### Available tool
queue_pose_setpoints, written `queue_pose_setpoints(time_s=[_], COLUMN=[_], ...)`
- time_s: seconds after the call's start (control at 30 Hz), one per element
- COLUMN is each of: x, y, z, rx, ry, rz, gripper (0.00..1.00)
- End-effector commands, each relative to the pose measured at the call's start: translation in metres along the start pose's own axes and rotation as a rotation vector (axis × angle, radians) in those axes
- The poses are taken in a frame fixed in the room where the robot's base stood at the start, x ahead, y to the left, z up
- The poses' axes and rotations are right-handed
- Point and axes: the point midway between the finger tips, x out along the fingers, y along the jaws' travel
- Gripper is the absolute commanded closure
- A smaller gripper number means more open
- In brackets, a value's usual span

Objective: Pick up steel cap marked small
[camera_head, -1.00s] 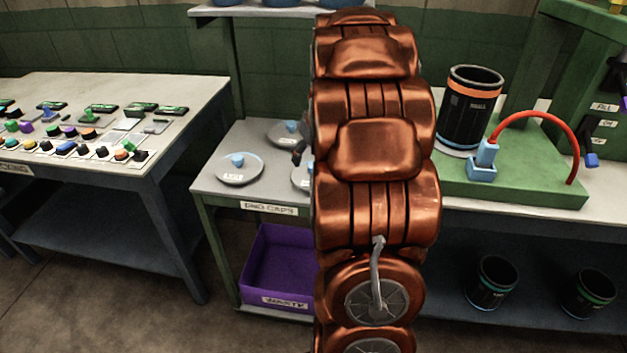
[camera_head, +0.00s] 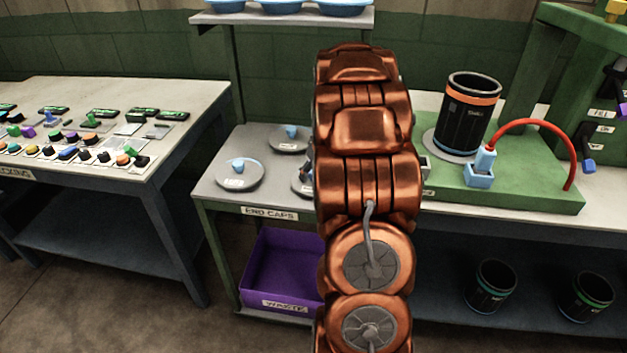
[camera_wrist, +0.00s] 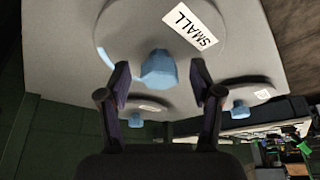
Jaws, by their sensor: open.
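The steel cap marked small (camera_wrist: 135,30) is a grey disc with a white "SMALL" label and a light blue knob (camera_wrist: 160,68). It fills the top middle of the wrist view. My gripper (camera_wrist: 160,72) is open and empty, its two dark fingers apart on the left and right of the knob in the picture. I cannot tell whether the fingertips are level with the knob. In the head view my copper arm hides the gripper and most of a cap (camera_head: 300,183) at the table's right, which seems to be this one.
Two other grey caps with blue knobs lie on the end caps table, one at front left (camera_head: 240,177) and one behind (camera_head: 287,140). A purple bin (camera_head: 280,270) sits below. A black cylinder (camera_head: 467,120) and a red hose (camera_head: 540,125) stand on the right bench.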

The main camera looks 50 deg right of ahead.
Motion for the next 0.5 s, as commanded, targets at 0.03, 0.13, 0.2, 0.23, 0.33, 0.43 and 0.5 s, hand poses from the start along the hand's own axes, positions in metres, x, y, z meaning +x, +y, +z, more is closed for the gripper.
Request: queue_pose_setpoints(time_s=[0.03,0.13,0.2,0.23,0.33,0.43,0.5], x=[0.0031,0.0059,0.0060,0.0058,0.0059,0.0059,0.0058], y=[0.0000,0.0003,0.0003,0.0003,0.0002,0.0002,0.0001], z=[-0.0002,-0.0006,-0.0006,-0.0007,-0.0005,-0.0005,-0.0005], rx=[-0.001,-0.001,-0.001,-0.001,-0.001,-0.001,-0.001], ry=[-0.001,0.001,0.002,0.002,0.001,0.001,0.001], rz=[0.000,0.002,0.002,0.002,0.002,0.002,0.001], gripper=[0.35,0.35,0.35,0.35,0.38,0.49,0.56])
